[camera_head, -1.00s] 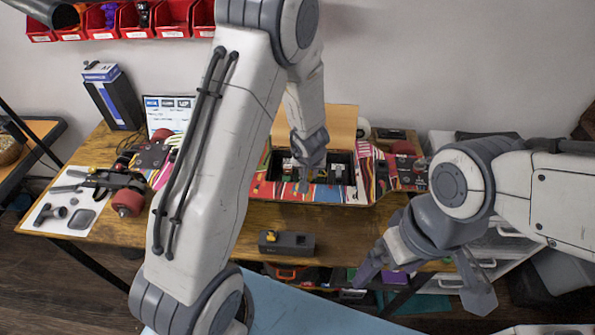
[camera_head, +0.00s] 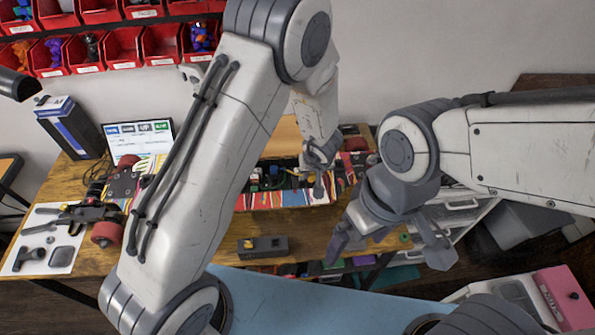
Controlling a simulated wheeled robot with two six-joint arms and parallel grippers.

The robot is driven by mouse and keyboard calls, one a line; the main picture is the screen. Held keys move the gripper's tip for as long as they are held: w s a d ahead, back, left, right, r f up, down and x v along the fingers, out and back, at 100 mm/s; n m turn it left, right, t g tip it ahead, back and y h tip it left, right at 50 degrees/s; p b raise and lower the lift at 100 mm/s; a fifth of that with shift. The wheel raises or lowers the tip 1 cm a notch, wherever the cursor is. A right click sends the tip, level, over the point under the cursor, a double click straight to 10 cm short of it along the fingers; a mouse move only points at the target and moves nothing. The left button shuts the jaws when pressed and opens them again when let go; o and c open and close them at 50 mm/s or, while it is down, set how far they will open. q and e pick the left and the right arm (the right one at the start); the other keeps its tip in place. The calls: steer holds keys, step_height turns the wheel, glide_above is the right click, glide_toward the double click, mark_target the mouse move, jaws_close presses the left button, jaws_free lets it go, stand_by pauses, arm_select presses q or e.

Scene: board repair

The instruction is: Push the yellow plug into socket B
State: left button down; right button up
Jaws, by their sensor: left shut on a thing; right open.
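The skateboard deck (camera_head: 285,199) with a colorful pattern lies on the wooden table, with an open compartment (camera_head: 262,176) holding small electronic parts. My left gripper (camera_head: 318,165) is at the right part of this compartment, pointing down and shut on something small. A bit of yellow shows beside its tips, likely the yellow plug (camera_head: 296,178). Whether it is in a socket cannot be told, and socket B cannot be picked out at this size. My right gripper (camera_head: 392,246) is open and empty, in front of the table, right of the deck.
A dark box with a yellow part (camera_head: 263,246) stands at the table's front edge. A small screen (camera_head: 140,138), a blue-and-black box (camera_head: 70,127) and truck parts with red wheels (camera_head: 107,233) are at left. Red bins (camera_head: 120,47) hang on the wall.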

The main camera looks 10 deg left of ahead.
arm_select(q)
steer(key=w+a+p, duration=0.1)
steer(key=w+a, duration=0.3)
steer(key=a, duration=0.8)
steer(key=shift+w+a, duration=0.35)
steer(key=shift+a, duration=0.05)
stand_by(0.5)
steer(key=shift+f+b, duration=3.25)
steer(key=shift+f, duration=0.5)
steer(key=shift+f+b, duration=0.55)
steer(key=shift+f, duration=0.15)
